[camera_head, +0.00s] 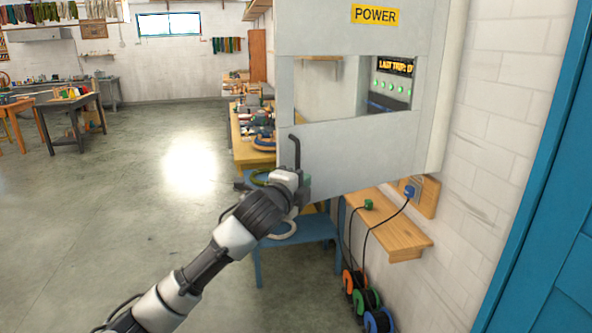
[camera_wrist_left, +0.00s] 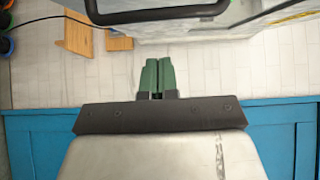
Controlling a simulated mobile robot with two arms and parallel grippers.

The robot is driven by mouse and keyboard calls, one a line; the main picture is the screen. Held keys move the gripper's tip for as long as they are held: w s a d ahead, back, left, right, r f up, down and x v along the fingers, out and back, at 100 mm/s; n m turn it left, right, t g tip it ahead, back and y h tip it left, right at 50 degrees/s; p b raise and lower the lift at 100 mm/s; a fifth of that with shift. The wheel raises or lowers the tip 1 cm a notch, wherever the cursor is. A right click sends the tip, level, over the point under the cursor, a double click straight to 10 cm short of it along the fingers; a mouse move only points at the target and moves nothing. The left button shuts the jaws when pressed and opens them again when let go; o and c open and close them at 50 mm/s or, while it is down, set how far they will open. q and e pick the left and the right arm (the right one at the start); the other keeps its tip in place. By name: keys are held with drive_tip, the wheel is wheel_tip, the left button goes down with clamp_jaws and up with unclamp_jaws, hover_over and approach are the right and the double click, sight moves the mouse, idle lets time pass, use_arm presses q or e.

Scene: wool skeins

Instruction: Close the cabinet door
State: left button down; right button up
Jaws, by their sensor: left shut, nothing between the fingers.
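The grey cabinet door (camera_head: 350,150) with a yellow POWER label stands out from the right wall and looks open. A display and green lights show through its window. A dark upright handle (camera_head: 296,152) is near its left edge. My left gripper (camera_head: 306,186) is at the door's lower left, just below the handle; I cannot tell whether it touches the door. In the left wrist view its green fingers (camera_wrist_left: 158,75) are shut and empty. A dark bar, seemingly the handle (camera_wrist_left: 155,14), crosses above them. My right gripper is not in view.
A wooden shelf (camera_head: 395,230) with plugs and cables is below the cabinet, with cable reels (camera_head: 364,300) beneath. A blue stool or table (camera_head: 310,232) stands behind my gripper. A blue door (camera_head: 550,220) is at the right.

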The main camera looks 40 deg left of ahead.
use_arm(q)
drive_tip(key=shift+w+a+p, duration=0.2)
drive_tip(key=shift+w+a, duration=0.4)
drive_tip(key=shift+a, duration=0.2)
drive_tip(key=shift+w+a+p, duration=0.15)
drive_tip(key=shift+w+a, duration=0.45)
drive_tip(key=shift+a, duration=0.2)
